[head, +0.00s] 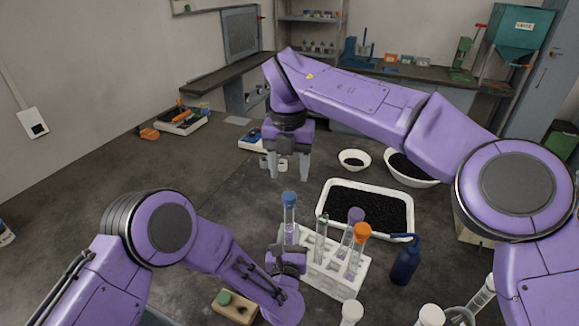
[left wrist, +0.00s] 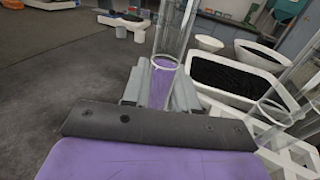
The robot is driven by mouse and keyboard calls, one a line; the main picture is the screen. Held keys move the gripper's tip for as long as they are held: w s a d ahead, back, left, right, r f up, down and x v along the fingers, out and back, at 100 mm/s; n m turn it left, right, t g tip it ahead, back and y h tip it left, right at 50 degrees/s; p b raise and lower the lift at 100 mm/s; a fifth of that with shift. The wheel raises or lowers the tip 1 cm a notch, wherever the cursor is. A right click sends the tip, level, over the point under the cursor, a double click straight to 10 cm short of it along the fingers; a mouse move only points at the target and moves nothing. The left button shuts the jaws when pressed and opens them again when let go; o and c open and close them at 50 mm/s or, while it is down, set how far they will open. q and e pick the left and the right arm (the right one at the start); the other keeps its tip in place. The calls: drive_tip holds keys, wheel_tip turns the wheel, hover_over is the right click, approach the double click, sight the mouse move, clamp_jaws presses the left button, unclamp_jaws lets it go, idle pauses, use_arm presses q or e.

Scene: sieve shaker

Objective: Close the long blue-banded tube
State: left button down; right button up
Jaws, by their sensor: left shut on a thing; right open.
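A long clear tube (head: 289,222) stands upright at the left end of the white rack (head: 348,292), with a blue piece (head: 289,198) at its top. I cannot tell whether that piece is fully seated. My left gripper (head: 287,250) is shut on this tube low down. The left wrist view shows the clear tube (left wrist: 174,45) between the fingers, its top out of frame. My right gripper (head: 289,166) is open and empty, pointing down, above and apart from the blue piece in the head view.
A tray of black grains (head: 412,222) lies behind, a blue bottle (head: 405,262) at right. A block with a green piece (head: 224,298) lies at front left.

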sight(289, 195)
drive_tip(key=n, duration=0.5)
drive_tip(key=shift+n, duration=0.4)
drive_tip(key=n, duration=0.5)
drive_tip(key=shift+f, duration=0.1)
wheel_tip(289, 195, down, 8)
drive_tip(key=shift+r, duration=0.1)
clamp_jaws()
drive_tip(key=shift+o, duration=0.8)
unclamp_jaws()
